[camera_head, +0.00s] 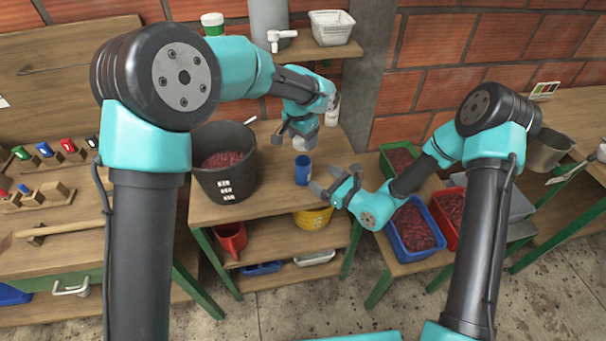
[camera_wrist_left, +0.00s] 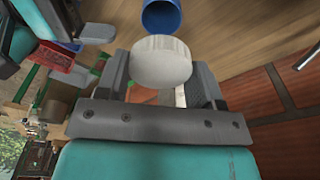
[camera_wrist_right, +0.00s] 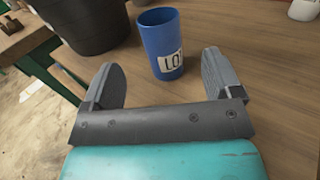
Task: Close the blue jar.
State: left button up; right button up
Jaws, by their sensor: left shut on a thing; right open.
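The blue jar (camera_head: 302,170) stands upright on the wooden table. It shows with a white label in the right wrist view (camera_wrist_right: 163,48), and its round opening shows in the left wrist view (camera_wrist_left: 162,16). My left gripper (camera_head: 296,134) is shut on a white round lid (camera_wrist_left: 160,62), held above the table behind the jar and apart from it. My right gripper (camera_head: 325,181) is open and empty, low at the jar's right side. In the right wrist view the jar stands just beyond and between its fingertips (camera_wrist_right: 163,75), apparently untouched.
A black bucket (camera_head: 224,185) of red berries stands left of the jar. A white container (camera_head: 332,116) stands at the table's back right. Crates of berries, including a blue crate (camera_head: 416,252), sit to the right. The table in front of the jar is clear.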

aim_at(309, 168)
jog(key=x, duration=0.9)
jog(key=shift+w+a, duration=0.25)
jog(key=c, duration=1.4)
pick_arm(q)
jog(key=shift+f, duration=2.55)
jog(key=shift+f, duration=0.1)
